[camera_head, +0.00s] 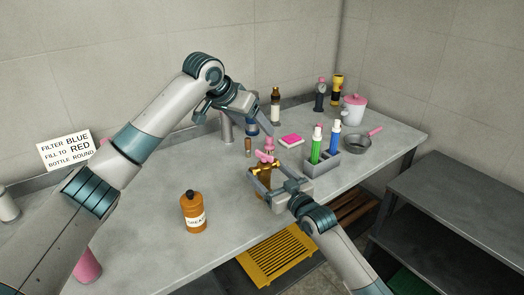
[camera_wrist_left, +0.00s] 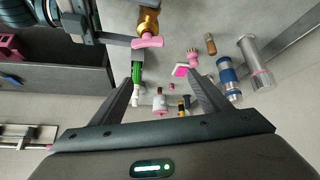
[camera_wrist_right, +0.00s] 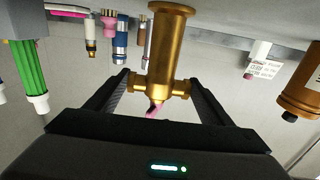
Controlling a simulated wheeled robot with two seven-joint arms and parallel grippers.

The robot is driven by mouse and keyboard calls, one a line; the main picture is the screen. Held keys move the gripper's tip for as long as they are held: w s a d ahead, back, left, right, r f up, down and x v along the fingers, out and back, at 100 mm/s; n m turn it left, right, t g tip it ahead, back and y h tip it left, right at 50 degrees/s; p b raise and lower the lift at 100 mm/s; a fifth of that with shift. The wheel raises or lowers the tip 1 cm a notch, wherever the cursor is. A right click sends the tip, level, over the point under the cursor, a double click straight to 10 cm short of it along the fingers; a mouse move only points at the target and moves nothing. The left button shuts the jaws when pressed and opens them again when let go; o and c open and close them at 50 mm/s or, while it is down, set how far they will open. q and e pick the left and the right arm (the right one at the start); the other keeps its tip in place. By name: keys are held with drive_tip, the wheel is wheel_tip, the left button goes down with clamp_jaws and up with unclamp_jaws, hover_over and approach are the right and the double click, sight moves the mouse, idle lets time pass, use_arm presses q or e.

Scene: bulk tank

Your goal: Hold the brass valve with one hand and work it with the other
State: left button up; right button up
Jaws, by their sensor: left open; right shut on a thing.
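The brass valve (camera_head: 264,182) stands upright on the grey table near its front edge, with a pink handle (camera_head: 264,157) on top. My right gripper (camera_head: 268,183) is shut on the valve body; in the right wrist view the fingers (camera_wrist_right: 160,85) press on both sides of the brass body (camera_wrist_right: 169,50). My left gripper (camera_head: 236,108) is open and empty, held above the back of the table, behind and left of the valve. In the left wrist view the pink handle (camera_wrist_left: 147,42) lies ahead, beyond the open fingers (camera_wrist_left: 166,72).
A brown labelled bottle (camera_head: 194,213) stands left of the valve. A grey rack (camera_head: 322,165) with green and blue bottles stands right of it, beside a pan (camera_head: 357,144). A pink sponge (camera_head: 291,140) lies behind. A blue cylinder (camera_head: 251,127) stands below my left gripper.

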sight(263, 153)
use_arm(q)
drive_tip(key=s+g, duration=0.1)
drive_tip(key=s+r+g+y, duration=0.1)
drive_tip(key=s+r, duration=0.1)
drive_tip(key=shift+s+a+r+g+y, duration=0.25)
drive_tip(key=shift+s+a+g+y, duration=0.05)
drive_tip(key=shift+a+g, duration=0.1)
drive_tip(key=shift+d, duration=0.1)
drive_tip(key=x, duration=1.2)
drive_tip(key=c, duration=1.1)
